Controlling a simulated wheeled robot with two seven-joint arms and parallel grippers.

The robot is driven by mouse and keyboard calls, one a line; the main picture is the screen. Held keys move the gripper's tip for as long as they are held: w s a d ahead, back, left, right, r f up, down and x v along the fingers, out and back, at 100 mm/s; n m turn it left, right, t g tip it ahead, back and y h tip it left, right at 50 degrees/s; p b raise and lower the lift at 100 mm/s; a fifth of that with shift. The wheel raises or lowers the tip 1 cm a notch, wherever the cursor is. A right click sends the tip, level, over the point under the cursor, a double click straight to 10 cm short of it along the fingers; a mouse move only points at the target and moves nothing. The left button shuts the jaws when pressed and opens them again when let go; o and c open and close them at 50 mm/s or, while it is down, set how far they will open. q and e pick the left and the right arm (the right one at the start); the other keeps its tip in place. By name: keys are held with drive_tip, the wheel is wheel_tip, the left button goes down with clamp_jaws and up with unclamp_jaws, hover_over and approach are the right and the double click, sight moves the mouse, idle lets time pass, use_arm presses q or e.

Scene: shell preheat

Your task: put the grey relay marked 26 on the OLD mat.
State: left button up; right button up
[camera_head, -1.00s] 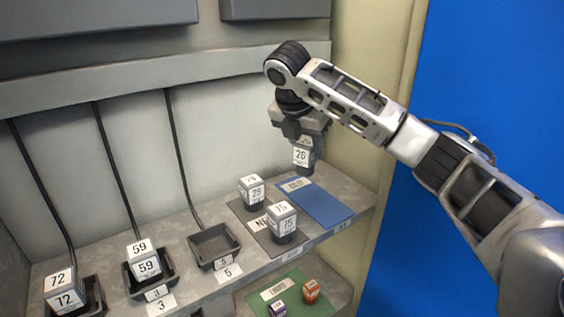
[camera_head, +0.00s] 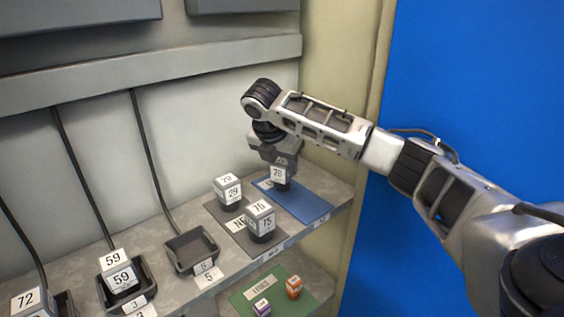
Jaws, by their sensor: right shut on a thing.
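The grey relay marked 26 (camera_head: 278,175) is in my right gripper (camera_head: 281,166), which is shut on it. The relay is upright over the back part of the blue OLD mat (camera_head: 302,201), low down at the mat's surface. I cannot tell whether its base touches the mat. The mat's label is partly hidden behind the relay and gripper. My left gripper is not in the view.
Relays marked 29 (camera_head: 229,190) and 75 (camera_head: 260,220) stand on the grey mat (camera_head: 222,213) just left of the blue mat. An empty socket tray (camera_head: 192,250) and relay 59 (camera_head: 119,274) are farther left. A green mat (camera_head: 242,302) with two small blocks lies on a lower shelf.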

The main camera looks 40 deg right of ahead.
drive_tip(key=o, duration=1)
drive_tip(key=shift+f, duration=0.1)
drive_tip(key=shift+v, duration=6.15)
